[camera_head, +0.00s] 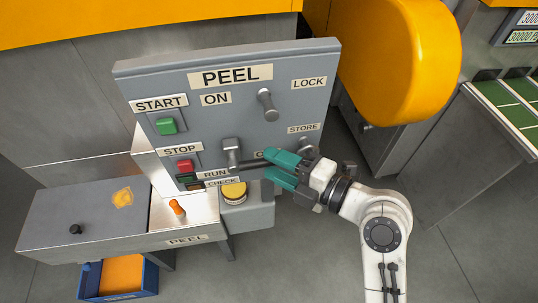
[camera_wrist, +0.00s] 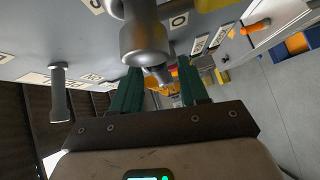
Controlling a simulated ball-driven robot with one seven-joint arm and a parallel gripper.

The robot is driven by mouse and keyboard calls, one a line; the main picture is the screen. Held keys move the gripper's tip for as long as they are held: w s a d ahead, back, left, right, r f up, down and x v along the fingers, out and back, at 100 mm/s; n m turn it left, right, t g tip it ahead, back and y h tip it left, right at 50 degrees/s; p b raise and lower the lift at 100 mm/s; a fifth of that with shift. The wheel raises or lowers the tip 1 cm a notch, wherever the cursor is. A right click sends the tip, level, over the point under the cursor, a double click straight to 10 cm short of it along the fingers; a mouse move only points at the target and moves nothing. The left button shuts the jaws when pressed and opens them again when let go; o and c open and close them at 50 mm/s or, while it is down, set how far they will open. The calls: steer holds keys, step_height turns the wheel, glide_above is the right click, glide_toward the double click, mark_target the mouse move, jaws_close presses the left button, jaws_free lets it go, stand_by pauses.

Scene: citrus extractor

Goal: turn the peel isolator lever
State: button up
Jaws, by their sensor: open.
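The peel isolator lever (camera_head: 231,152) is a grey hub with a bar on the grey PEEL panel (camera_head: 240,118). Its bar points right, toward the partly hidden label beginning with O; the ON label is above. My gripper (camera_head: 267,164) has teal fingers, open, reaching in from the right at the bar's end. Whether the bar lies between the fingers or in front of them is hard to tell. In the wrist view, my gripper (camera_wrist: 159,67) is open, with a grey part between the fingertips. A large grey cylinder (camera_wrist: 143,42) looms close and hides part of the view.
A grey peg (camera_head: 267,104) stands out below LOCK, and another (camera_head: 306,148) below STORE, beside my gripper. Green START (camera_head: 166,126) and red STOP (camera_head: 184,166) buttons are left. A yellow button (camera_head: 233,191) sits below the lever. An orange-capped handle (camera_head: 177,207) stands lower left.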

steer(key=shift+x, duration=1.2)
steer(key=shift+c, duration=0.3)
jaws_close()
